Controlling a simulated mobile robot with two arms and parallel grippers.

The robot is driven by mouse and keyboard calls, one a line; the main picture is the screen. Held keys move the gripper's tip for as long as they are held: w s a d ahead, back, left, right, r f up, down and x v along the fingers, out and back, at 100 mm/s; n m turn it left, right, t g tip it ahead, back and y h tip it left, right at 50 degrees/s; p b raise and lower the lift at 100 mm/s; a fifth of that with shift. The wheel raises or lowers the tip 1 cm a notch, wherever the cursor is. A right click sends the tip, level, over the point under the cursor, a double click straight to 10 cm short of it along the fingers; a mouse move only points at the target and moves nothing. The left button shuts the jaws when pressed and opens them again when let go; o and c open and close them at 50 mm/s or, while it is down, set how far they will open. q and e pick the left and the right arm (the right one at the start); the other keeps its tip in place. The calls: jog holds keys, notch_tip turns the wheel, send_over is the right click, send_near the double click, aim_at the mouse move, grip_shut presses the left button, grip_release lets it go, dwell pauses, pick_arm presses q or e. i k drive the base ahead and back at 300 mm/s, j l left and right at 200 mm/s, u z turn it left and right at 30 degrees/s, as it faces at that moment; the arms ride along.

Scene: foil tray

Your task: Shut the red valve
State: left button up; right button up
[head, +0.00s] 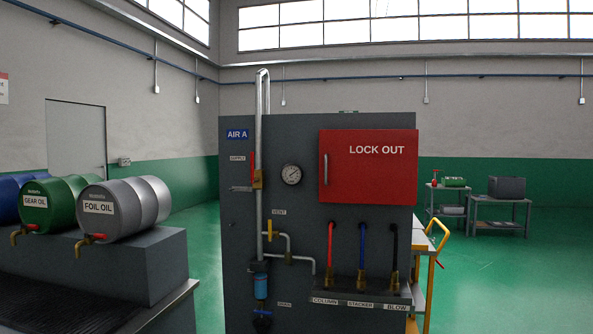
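On the dark grey panel (290,220), a valve with a red lever (252,166) and a brass body (257,181) sits on the vertical grey pipe (259,130). It is beside the "SUPPLY" label (237,158), below the "AIR A" sign (237,134). The red lever stands upright, in line with the pipe. Lower on the pipe is a yellow lever (269,229) near the "VENT" label (279,212). Neither of my grippers shows in the head view.
A red "LOCK OUT" box (368,180) and a round gauge (291,175) are right of the valve. Red, blue and black hoses hang below the box. Oil drums (100,208) with taps lie on a bench (150,262) at left. Green floor is open at right.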

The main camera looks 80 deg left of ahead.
aim_at(253, 180)
jog(key=j+u, duration=0.15)
jog(key=u, duration=0.35)
jog(key=k+j+u, duration=0.1)
jog(key=j+u, duration=0.15)
jog(key=u, duration=0.2)
jog(key=j+u, duration=0.15)
jog(key=u, duration=0.35)
jog(key=j+u, duration=0.2)
jog(key=u, duration=0.25)
jog(key=i+j+u, duration=0.2)
jog(key=j, duration=0.25)
jog(key=i+j+u, duration=0.15)
jog(key=j, duration=0.25)
jog(key=i+j+u, duration=0.2)
jog(key=i+j, duration=0.05)
jog(key=j, duration=0.1)
